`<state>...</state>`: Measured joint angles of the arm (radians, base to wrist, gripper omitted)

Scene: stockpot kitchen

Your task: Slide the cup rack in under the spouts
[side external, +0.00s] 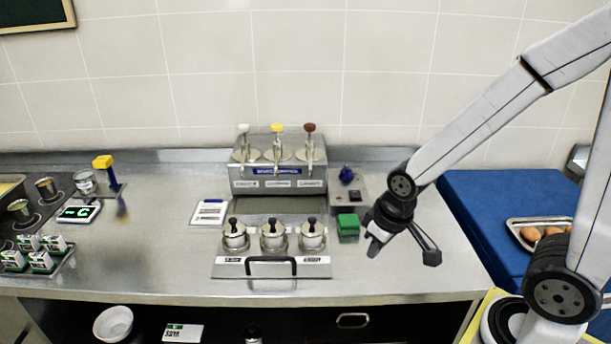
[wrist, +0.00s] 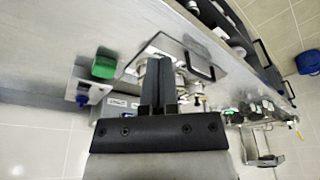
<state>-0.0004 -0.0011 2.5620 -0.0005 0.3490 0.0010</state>
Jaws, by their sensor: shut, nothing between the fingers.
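The cup rack (side external: 225,268) is a metal tray with a black handle (side external: 271,261) on its front and several labels. It holds three lidded metal cups (side external: 273,236) with black knobs. It sits on the counter in front of the dispenser (side external: 278,185), whose three spouts hang from white, yellow and brown pump heads. The cups stand forward of the spouts, with a bare strip between. My gripper (side external: 374,246) is shut and empty, above the counter right of the rack. In the wrist view its fingers (wrist: 158,65) cover part of the rack (wrist: 190,45).
A green block (side external: 348,226) stands between the rack and my gripper. A switch box with a blue knob (side external: 347,175) is behind it. A card (side external: 210,212) lies left of the dispenser. A blue surface with an egg tray (side external: 516,228) is at right.

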